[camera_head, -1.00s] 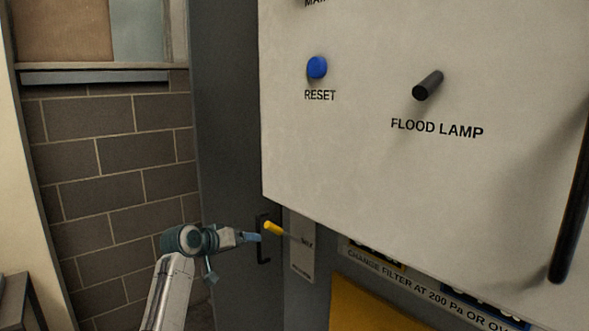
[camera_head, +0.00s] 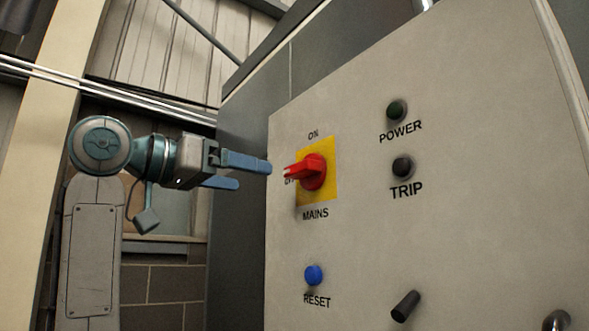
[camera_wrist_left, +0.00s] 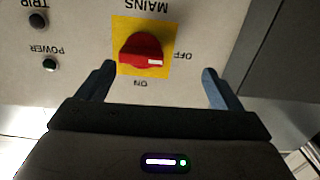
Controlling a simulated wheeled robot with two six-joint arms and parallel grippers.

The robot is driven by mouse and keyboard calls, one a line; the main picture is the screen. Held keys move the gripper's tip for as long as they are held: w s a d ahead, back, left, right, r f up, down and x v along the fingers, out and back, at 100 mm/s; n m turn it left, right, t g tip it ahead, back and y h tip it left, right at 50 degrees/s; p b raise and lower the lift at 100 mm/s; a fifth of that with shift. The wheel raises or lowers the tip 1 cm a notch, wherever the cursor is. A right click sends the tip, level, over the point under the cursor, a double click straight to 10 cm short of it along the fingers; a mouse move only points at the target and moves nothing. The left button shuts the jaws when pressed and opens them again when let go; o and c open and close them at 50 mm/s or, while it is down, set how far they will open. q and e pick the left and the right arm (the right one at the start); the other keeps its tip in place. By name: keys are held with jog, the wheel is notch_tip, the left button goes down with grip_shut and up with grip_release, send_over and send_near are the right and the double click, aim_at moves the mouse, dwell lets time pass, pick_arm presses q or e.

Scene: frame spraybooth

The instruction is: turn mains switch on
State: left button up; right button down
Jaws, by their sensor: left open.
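The mains switch (camera_head: 312,172) is a red rotary knob on a yellow square plate, with ON above, OFF to its left and MAINS below. Its handle points left, toward OFF. My left gripper (camera_head: 254,174) is open just left of the knob, pointing at it, with a gap between the fingertips and the handle. In the left wrist view the red knob (camera_wrist_left: 146,51), seen upside down, lies beyond and between the two spread blue fingers (camera_wrist_left: 158,84). The white mark on its handle faces the OFF label. My right gripper is out of view.
The pale panel also carries a dark green POWER lamp (camera_head: 397,110), a dark TRIP lamp (camera_head: 403,167), a blue RESET button (camera_head: 314,275) and a black lever (camera_head: 405,306) below. The space in front of the knob is free.

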aim_at(294, 166)
pick_arm(q)
jog(key=s+r, duration=0.3)
jog(key=shift+m+h, duration=0.3)
jog(key=shift+m, duration=0.1)
jog(key=p+x, duration=0.2)
jog(key=x, duration=0.1)
jog(key=p+x, duration=0.2)
jog(key=x, duration=0.2)
jog(key=p+x, duration=0.2)
jog(key=x, duration=0.2)
jog(key=shift+f, duration=0.3)
jog(key=c, duration=1)
